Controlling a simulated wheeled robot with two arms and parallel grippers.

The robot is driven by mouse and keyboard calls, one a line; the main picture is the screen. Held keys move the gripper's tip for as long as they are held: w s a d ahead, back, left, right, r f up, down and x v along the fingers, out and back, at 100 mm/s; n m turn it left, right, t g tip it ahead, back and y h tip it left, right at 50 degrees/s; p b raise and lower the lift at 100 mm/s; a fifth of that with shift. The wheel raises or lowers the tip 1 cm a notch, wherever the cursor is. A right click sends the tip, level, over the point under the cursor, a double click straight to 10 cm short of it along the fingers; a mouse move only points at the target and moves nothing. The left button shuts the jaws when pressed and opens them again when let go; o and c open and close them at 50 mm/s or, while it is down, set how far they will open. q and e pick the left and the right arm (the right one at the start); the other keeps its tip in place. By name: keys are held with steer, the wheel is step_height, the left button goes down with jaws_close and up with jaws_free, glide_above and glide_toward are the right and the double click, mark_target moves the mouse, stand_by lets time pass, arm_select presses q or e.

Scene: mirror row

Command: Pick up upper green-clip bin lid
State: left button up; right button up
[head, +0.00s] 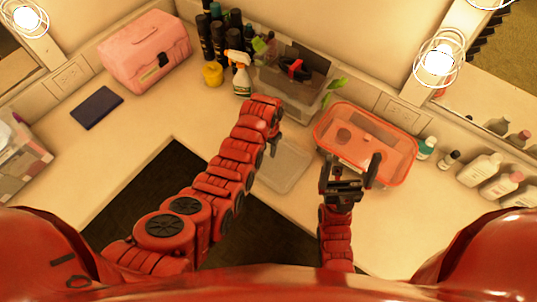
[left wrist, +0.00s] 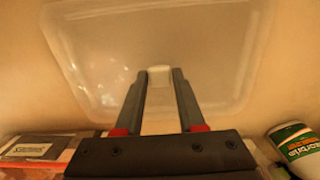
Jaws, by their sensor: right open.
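A clear translucent lid (head: 284,166) with rounded corners lies flat near the counter's front edge in the head view. It fills the upper part of the left wrist view (left wrist: 215,45). A small whitish knob (left wrist: 159,75) on it sits between my left fingertips. My left gripper (head: 274,147) is over the lid's back edge in the head view; whether its fingers are apart from the knob or pressed on it cannot be told. The clear bin with green clips (head: 268,84) stands behind. My right gripper (head: 350,162) is open and empty in front of the orange-rimmed bin.
The orange-rimmed clear bin (head: 402,140) stands right of the lid. A spray bottle (head: 241,76), yellow jar (head: 212,74) and dark bottles stand behind my left arm. A pink case (head: 146,58) and dark flat box (head: 97,107) are left. White bottles (head: 480,169) are right.

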arm_select(q)
jaws_close()
steer(key=shift+r, duration=0.15)
